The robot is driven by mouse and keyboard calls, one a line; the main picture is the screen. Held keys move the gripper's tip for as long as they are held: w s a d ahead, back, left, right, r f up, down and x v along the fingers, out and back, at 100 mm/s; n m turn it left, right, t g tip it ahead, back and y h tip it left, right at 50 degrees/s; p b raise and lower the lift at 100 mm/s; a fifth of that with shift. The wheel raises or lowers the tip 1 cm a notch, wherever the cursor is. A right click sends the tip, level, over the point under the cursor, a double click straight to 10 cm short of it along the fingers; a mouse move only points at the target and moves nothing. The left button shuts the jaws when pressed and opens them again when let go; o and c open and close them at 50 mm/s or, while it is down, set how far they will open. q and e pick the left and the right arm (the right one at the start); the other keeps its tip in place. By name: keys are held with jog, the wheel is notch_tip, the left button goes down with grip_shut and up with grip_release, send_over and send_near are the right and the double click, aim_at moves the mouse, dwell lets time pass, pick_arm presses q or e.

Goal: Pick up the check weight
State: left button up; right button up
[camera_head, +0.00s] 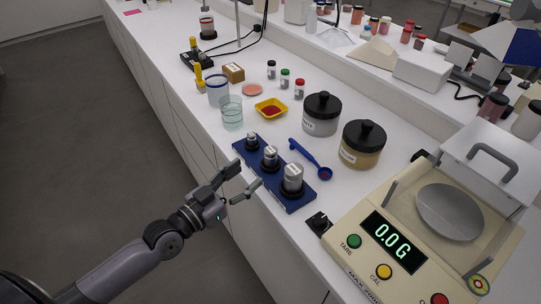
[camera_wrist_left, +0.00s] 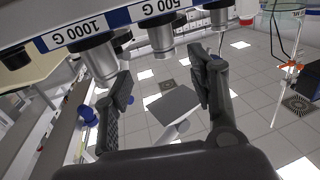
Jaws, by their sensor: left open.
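Three silver weights stand in a row on a blue rack (camera_head: 301,203): a large one (camera_head: 293,176), a middle one (camera_head: 270,156) and a small one (camera_head: 252,141). In the left wrist view the rack's white label strip (camera_wrist_left: 100,27) reads 1000 G and 500 G, beside the large weight (camera_wrist_left: 97,60) and the middle weight (camera_wrist_left: 160,38). Which one is the check weight I cannot tell. My left gripper (camera_head: 247,176) is open and empty, left of the rack by the counter's front edge. It also shows in the left wrist view (camera_wrist_left: 163,86). My right gripper is not in view.
A balance (camera_head: 375,201) reading 0.0 G stands right of the rack. A blue scoop (camera_head: 309,157) lies behind the rack, with two black-lidded jars (camera_head: 321,120) (camera_head: 362,150) beyond. A glass beaker (camera_head: 232,117) and a yellow tray (camera_head: 271,115) stand past the rack's far end.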

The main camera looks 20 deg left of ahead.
aim_at(266, 158)
pick_arm(q)
jog(key=x, duration=0.4)
jog(key=shift+w+d+r+p, duration=0.1)
jog(key=shift+w+r+p, duration=0.1)
jog(key=shift+p, duration=0.15)
jog(key=shift+x, duration=0.75)
jog(key=x, duration=0.2)
jog(key=p+x, duration=0.1)
jog(key=x, duration=0.1)
jog(key=shift+w+f, duration=0.2)
jog(key=shift+f, duration=0.1)
jog(key=shift+w+f, duration=0.1)
jog(key=shift+w, duration=0.15)
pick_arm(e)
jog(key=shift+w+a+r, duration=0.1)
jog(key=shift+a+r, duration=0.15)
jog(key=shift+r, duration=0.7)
pick_arm(q)
jog(key=shift+s, duration=0.1)
jog(key=shift+c, duration=0.3)
jog(key=shift+c, duration=0.7)
jog(key=c, duration=1.1)
grip_shut()
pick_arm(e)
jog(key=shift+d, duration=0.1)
